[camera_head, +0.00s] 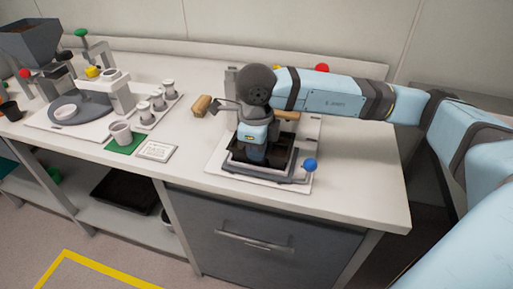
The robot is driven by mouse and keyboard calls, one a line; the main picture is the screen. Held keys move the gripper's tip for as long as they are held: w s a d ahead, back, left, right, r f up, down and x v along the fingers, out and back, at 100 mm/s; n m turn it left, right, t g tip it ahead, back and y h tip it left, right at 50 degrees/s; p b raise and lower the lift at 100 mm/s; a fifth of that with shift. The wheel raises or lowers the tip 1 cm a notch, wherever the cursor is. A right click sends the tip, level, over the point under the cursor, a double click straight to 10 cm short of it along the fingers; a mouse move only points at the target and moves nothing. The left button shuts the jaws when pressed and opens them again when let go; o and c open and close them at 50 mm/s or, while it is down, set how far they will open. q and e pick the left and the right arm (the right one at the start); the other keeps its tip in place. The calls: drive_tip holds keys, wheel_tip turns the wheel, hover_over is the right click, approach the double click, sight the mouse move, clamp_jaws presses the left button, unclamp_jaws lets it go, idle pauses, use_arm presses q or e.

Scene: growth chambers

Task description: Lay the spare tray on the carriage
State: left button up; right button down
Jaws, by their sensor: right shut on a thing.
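A dark, shallow tray (284,161) is at the grey carriage (283,179), which has a blue ball knob (310,165) and stands on a white base plate on the bench. My right gripper (258,160) comes down from above and is shut on the dark tray. Its arm and wrist hide part of the tray and the carriage behind. I cannot tell whether the tray rests on the carriage or is just above it. My left gripper is not in view.
A wooden-handled lever (201,105) and a red knob (322,68) are close to my wrist. A black bin (125,190) is on the lower shelf.

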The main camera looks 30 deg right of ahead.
drive_tip(key=shift+f, duration=0.1)
drive_tip(key=c, duration=1.2)
unclamp_jaws()
drive_tip(key=shift+o, duration=0.2)
drive_tip(key=shift+r+p, duration=0.7)
drive_tip(key=shift+r, duration=0.6)
drive_tip(key=shift+r+p, duration=1.6)
drive_tip(key=shift+r, duration=1.4)
